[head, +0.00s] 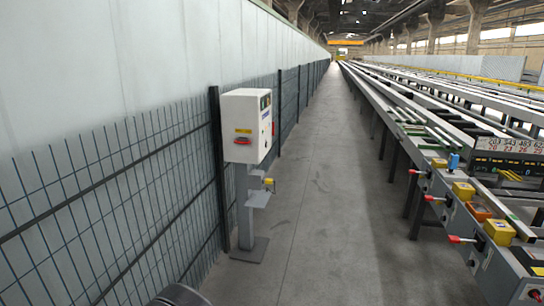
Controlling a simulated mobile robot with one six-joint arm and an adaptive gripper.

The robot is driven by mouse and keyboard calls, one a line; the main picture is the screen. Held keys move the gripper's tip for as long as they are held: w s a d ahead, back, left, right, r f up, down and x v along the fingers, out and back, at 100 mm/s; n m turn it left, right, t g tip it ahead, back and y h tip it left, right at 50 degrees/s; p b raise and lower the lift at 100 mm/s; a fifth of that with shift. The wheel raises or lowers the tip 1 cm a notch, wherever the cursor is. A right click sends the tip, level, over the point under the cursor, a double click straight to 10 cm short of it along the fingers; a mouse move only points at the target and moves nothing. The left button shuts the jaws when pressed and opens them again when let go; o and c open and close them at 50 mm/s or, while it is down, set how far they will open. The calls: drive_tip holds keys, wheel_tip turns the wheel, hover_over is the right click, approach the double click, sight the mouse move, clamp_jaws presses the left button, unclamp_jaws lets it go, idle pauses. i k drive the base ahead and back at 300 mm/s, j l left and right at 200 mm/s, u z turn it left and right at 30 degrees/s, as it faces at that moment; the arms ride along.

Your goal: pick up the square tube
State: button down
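Several pale, long bars or tubes (413,115) lie on the runout table (388,112) at the right in the head view. They are too small and far off to tell which, if any, is the square tube. My gripper is not in view, so I cannot see its place or whether it holds anything.
A white control box (246,125) on a grey post (245,205) stands by the mesh fence (110,205) on the left. Levers and yellow boxes (498,231) line the table's near edge, beside a number display (508,165). The concrete aisle (315,190) between is clear.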

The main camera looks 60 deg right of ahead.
sight(442, 134)
drive_tip(key=i+l+z, duration=0.1)
drive_tip(key=l+z, duration=0.3)
drive_tip(key=i+l+z, duration=0.2)
drive_tip(key=l+z, duration=0.2)
drive_tip(key=i+l+z, duration=0.2)
drive_tip(key=l+z, duration=0.2)
drive_tip(key=i+l+z, duration=0.6)
drive_tip(key=z, duration=0.2)
drive_tip(key=i+l+z, duration=0.3)
drive_tip(key=i, duration=0.65)
drive_tip(key=i+z, duration=0.3)
drive_tip(key=i, duration=0.7)
drive_tip(key=i+j+z, duration=0.15)
drive_tip(key=i+z, duration=0.3)
drive_tip(key=i, duration=0.25)
drive_tip(key=i+j+z, duration=0.35)
drive_tip(key=i+z, duration=0.15)
drive_tip(key=i+j+z, duration=0.45)
drive_tip(key=i+j, duration=0.25)
drive_tip(key=i+j+z, duration=0.35)
drive_tip(key=i+j, duration=0.35)
drive_tip(key=i, duration=0.55)
drive_tip(key=i+j+z, duration=0.4)
drive_tip(key=i+j, duration=0.6)
drive_tip(key=i, duration=0.1)
